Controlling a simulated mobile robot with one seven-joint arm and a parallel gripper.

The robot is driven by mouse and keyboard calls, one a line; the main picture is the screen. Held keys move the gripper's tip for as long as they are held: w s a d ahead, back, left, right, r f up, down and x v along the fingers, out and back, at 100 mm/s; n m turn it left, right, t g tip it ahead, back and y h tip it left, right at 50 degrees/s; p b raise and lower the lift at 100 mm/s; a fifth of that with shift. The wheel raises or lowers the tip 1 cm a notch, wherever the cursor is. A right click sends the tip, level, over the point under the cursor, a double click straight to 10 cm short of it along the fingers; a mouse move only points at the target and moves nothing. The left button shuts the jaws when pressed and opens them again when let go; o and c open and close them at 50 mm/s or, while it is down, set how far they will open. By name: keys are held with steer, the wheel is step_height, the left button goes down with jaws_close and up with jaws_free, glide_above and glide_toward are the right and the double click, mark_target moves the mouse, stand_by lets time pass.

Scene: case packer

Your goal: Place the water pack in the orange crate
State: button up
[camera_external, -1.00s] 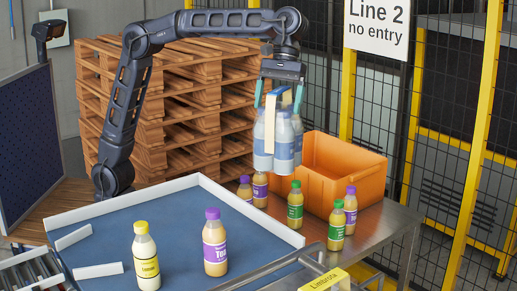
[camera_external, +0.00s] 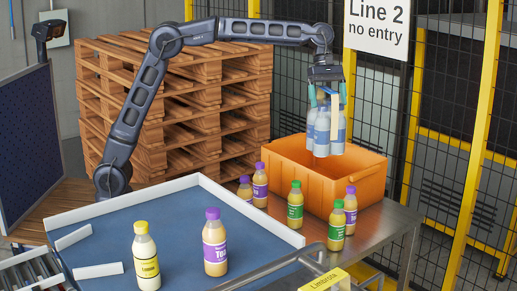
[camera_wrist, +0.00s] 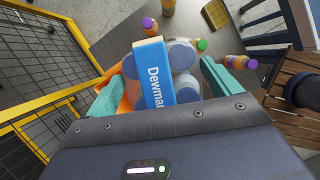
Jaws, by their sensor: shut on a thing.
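The water pack (camera_external: 322,130), several clear bottles with blue labels and a pale carry strip, hangs upright from my gripper (camera_external: 326,92). The fingers are shut on the pack. The orange crate (camera_external: 355,190) stands on the metal table. The pack is over the crate, its lower end overlapping the crate's opening in the external view. The crate's inside bottom is hidden. Only a bit of orange crate (camera_wrist: 130,95) shows behind the pack in the wrist view.
Green-capped bottles (camera_external: 295,203) and purple-capped bottles (camera_external: 350,210) stand close in front and left of the crate. A blue tray (camera_external: 185,240) with white edging holds two bottles. A yellow-framed mesh fence (camera_external: 440,160) stands behind the crate; wooden pallets (camera_external: 200,110) are stacked behind my arm.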

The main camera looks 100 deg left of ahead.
steer(key=a+f+n+t, duration=0.1)
steer(key=a+f+n, duration=0.1)
steer(key=a, duration=0.7)
steer(key=a+f+n, duration=0.2)
steer(key=a, duration=0.6)
step_height(320, 180, down, 20)
steer(key=shift+w+a+r+y, duration=0.15)
steer(key=shift+w+r+y, duration=0.05)
steer(key=shift+y, duration=0.2)
steer(key=shift+f, duration=0.1)
steer(key=o, duration=1.8)
steer(key=shift+f, duration=0.1)
